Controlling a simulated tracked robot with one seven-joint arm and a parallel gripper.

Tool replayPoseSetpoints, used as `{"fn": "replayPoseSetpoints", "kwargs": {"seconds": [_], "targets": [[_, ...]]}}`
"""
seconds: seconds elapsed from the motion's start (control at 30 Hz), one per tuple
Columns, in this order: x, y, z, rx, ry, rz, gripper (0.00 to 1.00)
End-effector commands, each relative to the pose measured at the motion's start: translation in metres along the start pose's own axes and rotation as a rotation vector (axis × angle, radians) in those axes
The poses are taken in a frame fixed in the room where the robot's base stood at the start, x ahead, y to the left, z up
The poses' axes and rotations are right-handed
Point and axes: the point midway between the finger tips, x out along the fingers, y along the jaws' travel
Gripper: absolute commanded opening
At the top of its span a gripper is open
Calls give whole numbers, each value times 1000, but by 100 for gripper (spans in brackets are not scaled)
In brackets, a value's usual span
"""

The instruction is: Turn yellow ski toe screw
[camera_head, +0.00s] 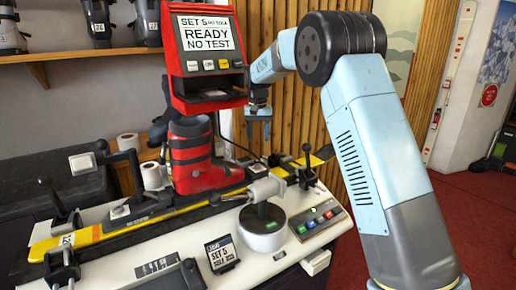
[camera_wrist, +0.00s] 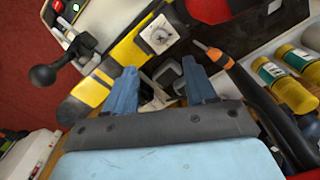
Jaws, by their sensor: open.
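The yellow ski (camera_head: 95,233) lies clamped along the bench, with a red boot (camera_head: 190,160) standing on it. In the wrist view the ski (camera_wrist: 122,50) runs diagonally at upper left. A pale square plate with a round screw-like face (camera_wrist: 159,35) sits on it; I cannot tell for certain that this is the toe screw. My gripper (camera_head: 259,122) hangs fingers down, above and right of the boot. In the wrist view my gripper (camera_wrist: 161,88) is open and empty, with its fingers apart from the plate. Dark binding parts show between and beyond the fingertips.
A red tester (camera_head: 208,60) reading "READY NO TEST" rises behind the boot. A clamp with a black knob (camera_wrist: 43,76) and yellow bottles (camera_wrist: 290,92) flank the gripper.

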Motion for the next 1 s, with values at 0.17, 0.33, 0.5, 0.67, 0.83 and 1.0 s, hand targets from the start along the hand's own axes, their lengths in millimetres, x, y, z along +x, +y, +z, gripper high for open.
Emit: {"fn": "replayPoseSetpoints", "kwargs": {"seconds": [0.17, 0.33, 0.5, 0.67, 0.83, 1.0], "targets": [[-20, 0, -1, 1, 2, -1, 56], [-26, 0, -1, 1, 0, 0, 56], [-26, 0, -1, 1, 0, 0, 56], [-28, 2, 0, 2, 2, -1, 56], [-47, 21, 16, 9, 24, -11, 56], [-81, 55, 50, 20, 66, -28, 56]]}}
